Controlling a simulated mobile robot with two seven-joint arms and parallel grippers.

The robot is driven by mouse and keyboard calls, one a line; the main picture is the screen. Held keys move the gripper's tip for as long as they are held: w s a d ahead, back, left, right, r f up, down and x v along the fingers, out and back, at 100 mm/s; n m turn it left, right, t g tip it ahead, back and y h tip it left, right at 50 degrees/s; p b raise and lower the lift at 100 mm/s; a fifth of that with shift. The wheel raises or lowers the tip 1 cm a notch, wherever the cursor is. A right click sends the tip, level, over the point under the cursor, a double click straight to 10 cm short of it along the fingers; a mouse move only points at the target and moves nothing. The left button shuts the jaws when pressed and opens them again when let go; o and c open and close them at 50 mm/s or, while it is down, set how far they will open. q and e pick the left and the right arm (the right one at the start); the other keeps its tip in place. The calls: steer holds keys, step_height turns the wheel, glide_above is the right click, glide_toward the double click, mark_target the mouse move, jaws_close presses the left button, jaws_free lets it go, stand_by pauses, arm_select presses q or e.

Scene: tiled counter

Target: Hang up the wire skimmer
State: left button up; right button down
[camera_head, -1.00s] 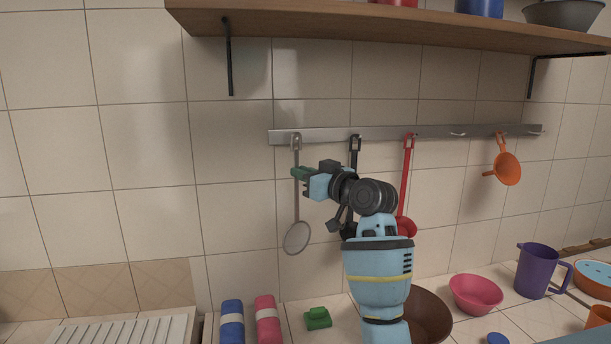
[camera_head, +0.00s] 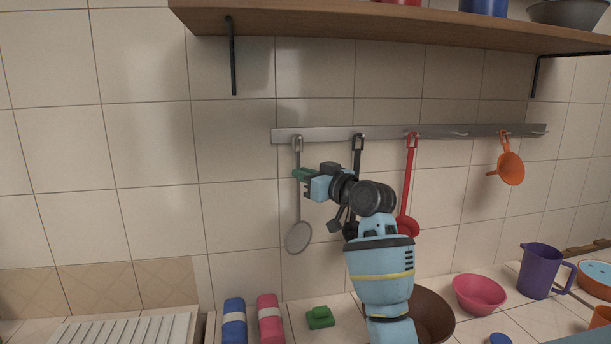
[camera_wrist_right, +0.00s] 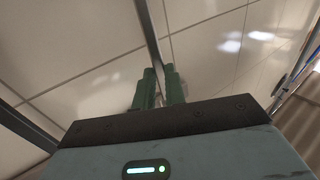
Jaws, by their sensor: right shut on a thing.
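The wire skimmer (camera_head: 299,237) has a long grey handle and a round grey mesh head. It hangs upright, head down, against the tiled wall at the left end of the rail (camera_head: 436,131). Its top end is at the leftmost hook; I cannot tell whether its loop is over the hook. My right gripper (camera_head: 300,174) has green fingers shut on the upper handle, a little below the rail. In the right wrist view the handle (camera_wrist_right: 150,35) runs up from between the fingers (camera_wrist_right: 159,88). My left gripper is not in view.
A black utensil (camera_head: 357,155), a red ladle (camera_head: 408,185) and an orange strainer (camera_head: 510,168) hang further right. A wooden shelf (camera_head: 390,28) is above. On the counter are a pink bowl (camera_head: 478,294), a purple jug (camera_head: 540,270) and a green object (camera_head: 320,318).

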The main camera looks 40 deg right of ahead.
steer(key=c, duration=1.4)
jaws_free()
steer(key=shift+s, duration=0.15)
steer(key=shift+s+f, duration=0.1)
steer(key=shift+s, duration=3.7)
